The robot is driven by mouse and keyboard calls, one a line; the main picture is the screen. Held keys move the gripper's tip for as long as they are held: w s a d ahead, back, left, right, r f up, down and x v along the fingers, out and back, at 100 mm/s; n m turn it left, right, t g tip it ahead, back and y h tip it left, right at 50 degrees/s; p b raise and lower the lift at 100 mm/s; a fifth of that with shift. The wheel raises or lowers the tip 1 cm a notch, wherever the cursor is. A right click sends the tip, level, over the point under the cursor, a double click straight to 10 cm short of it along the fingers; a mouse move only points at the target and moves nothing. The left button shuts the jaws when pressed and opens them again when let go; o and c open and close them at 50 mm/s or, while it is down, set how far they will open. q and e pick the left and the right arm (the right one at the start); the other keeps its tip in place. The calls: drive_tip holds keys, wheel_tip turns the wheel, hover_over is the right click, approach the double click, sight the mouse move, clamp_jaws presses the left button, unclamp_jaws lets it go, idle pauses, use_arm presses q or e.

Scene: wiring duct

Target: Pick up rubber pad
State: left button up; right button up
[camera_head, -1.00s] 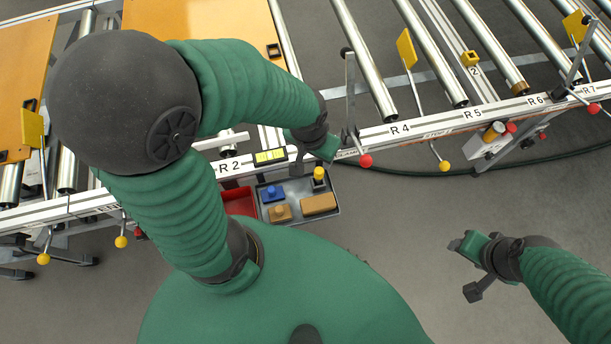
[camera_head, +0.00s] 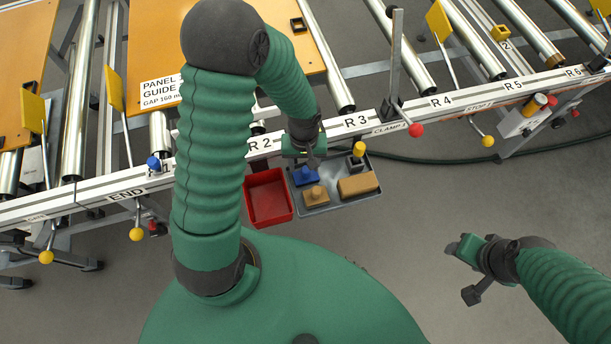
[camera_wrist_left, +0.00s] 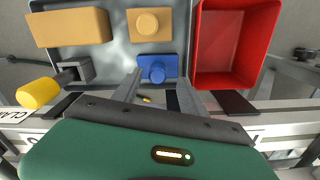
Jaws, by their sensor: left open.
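I cannot tell which of these is the rubber pad. My left gripper (camera_head: 312,158) is open above the tray's back left. In the left wrist view its fingers (camera_wrist_left: 160,82) are on either side of the blue piece (camera_wrist_left: 157,70), apparently empty.
An empty red bin (camera_head: 269,197) stands left of the tray. The rail labelled R 2 and R 3 (camera_head: 400,119) runs behind both. Open floor lies in front of the tray.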

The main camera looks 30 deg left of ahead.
sight(306, 168)
use_arm(q)
wheel_tip(306, 168, down, 4)
drive_tip(key=shift+a+r+b, duration=0.15)
drive_tip(key=shift+r+b, duration=0.1)
drive_tip(key=shift+b, duration=0.1)
drive_tip(key=shift+d, duration=0.6)
drive_tip(key=shift+w, duration=0.15)
drive_tip(key=c, duration=0.5)
drive_tip(key=shift+a, duration=0.25)
clamp_jaws()
